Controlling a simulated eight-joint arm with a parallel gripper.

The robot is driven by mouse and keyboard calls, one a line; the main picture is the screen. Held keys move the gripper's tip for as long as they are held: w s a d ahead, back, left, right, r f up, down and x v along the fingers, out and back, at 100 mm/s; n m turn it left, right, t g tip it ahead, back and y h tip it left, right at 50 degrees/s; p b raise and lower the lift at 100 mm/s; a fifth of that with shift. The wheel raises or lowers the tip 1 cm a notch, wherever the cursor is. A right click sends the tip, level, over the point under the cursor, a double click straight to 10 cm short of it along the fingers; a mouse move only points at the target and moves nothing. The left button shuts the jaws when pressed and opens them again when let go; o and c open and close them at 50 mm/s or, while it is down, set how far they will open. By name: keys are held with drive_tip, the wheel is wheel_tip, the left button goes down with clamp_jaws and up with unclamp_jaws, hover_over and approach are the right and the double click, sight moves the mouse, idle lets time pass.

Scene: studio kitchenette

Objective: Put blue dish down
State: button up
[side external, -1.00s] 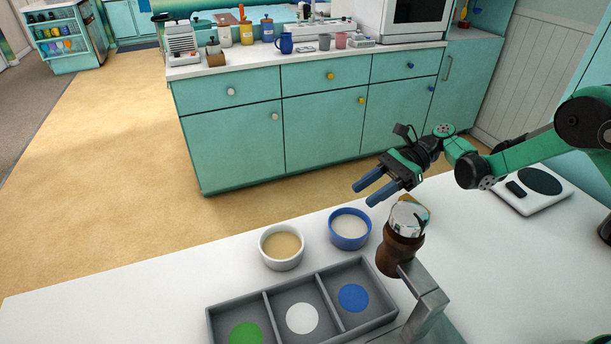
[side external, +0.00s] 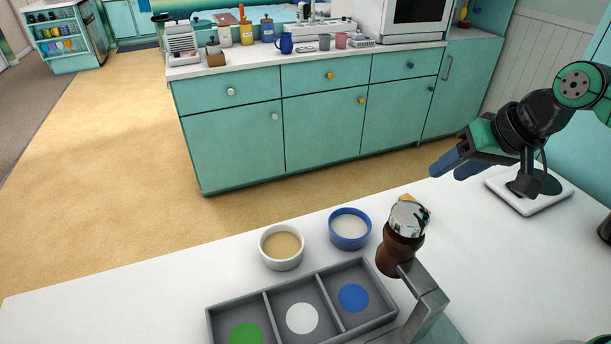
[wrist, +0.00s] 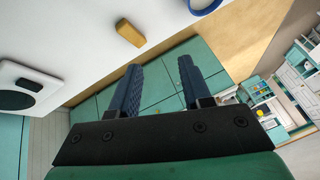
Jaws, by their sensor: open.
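The blue dish (side external: 350,230), with pale contents, stands upright on the white worktop, just behind the grey tray. Its blue rim also shows at the top edge of the wrist view (wrist: 203,5). My gripper (side external: 457,168) is open and empty, raised to the right of the dish and well apart from it. In the wrist view its two blue fingers (wrist: 160,85) are spread with nothing between them.
A white dish (side external: 282,248) stands left of the blue one. A grey tray (side external: 268,296) has green, white and blue discs in its compartments. A brown and chrome grinder-like object (side external: 402,240) stands close right. A small yellow block (wrist: 130,33) lies nearby. The left worktop is clear.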

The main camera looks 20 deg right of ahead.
drive_tip(key=s+n, duration=0.1)
drive_tip(key=d+n+t+h, duration=0.1)
drive_tip(key=shift+s+d+f+n, duration=0.1)
drive_tip(key=shift+s+n, duration=0.2)
drive_tip(key=shift+s, duration=0.1)
drive_tip(key=o, duration=0.3)
drive_tip(key=shift+s+d+n, duration=0.1)
drive_tip(key=shift+n, duration=0.2)
drive_tip(key=o, duration=0.6)
drive_tip(key=shift+h, duration=0.3)
drive_tip(key=shift+c, duration=0.2)
